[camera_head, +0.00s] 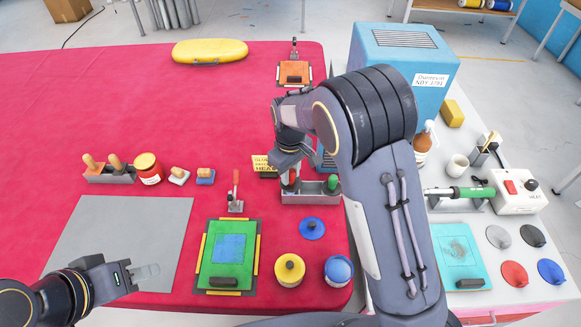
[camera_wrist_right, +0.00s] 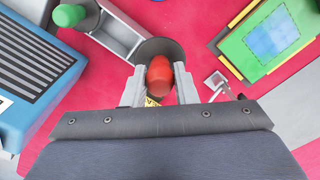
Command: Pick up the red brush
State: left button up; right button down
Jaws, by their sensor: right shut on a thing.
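The red brush shows as a rounded red handle top (camera_wrist_right: 159,76) between the two fingers of my right gripper (camera_wrist_right: 161,90) in the right wrist view. My right gripper (camera_head: 289,178) is shut on it, above the left part of a grey holder (camera_head: 310,197) in the head view. The brush's lower part is hidden, so I cannot tell whether it still touches the holder. A green-handled brush (camera_head: 333,182) stands in the holder's right part; it also shows in the wrist view (camera_wrist_right: 69,15). My left gripper (camera_head: 145,273) is over the grey mat; its jaw opening is unclear.
A blue machine (camera_head: 402,65) is at right. The far red table is mostly clear.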

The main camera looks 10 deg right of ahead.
jog(key=s+a+r, duration=0.1)
jog(key=s+r, duration=0.1)
jog(key=s, duration=0.3)
jog(key=s+a+r+p, duration=0.1)
jog(key=s+r, duration=0.2)
jog(key=s, duration=0.2)
jog(key=shift+r, duration=0.25)
jog(key=c, duration=1.9)
grip_release()
jog(key=shift+c, duration=0.6)
jog(key=shift+f, duration=0.1)
